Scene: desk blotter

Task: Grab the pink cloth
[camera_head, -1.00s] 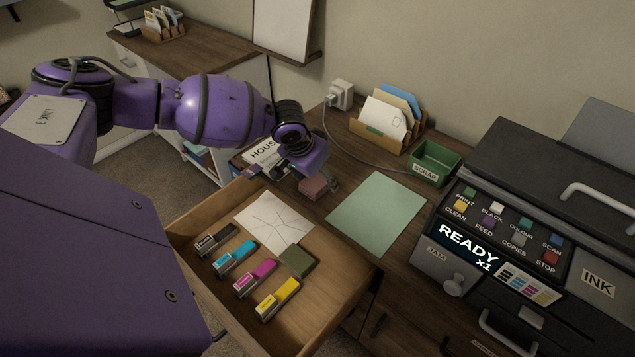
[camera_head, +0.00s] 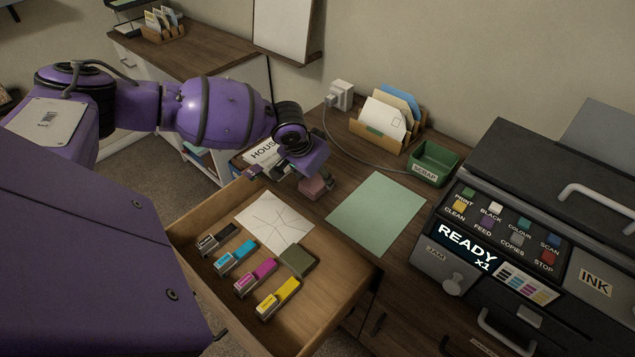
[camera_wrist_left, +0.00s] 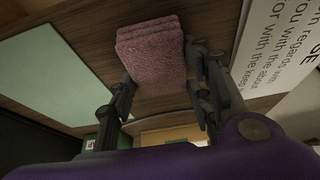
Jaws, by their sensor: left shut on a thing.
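The pink cloth (camera_head: 313,187) is a small folded pad on the wooden desk, at the desk's front edge just behind the open drawer. In the left wrist view the cloth (camera_wrist_left: 151,52) shows its folded layers between the two fingers. My left gripper (camera_head: 316,182) is shut on the cloth, with a finger at each side of it. The fingers also show in the left wrist view (camera_wrist_left: 160,88). The gripper hides part of the cloth in the head view. My right gripper is not in view.
The open drawer (camera_head: 340,303) holds ink cartridges, a creased white paper (camera_head: 275,222) and a dark green pad (camera_head: 297,260). A green blotter sheet (camera_head: 377,212) lies right of the cloth. A green scrap tray (camera_head: 435,163), letter holder (camera_head: 385,125) and printer stand beyond.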

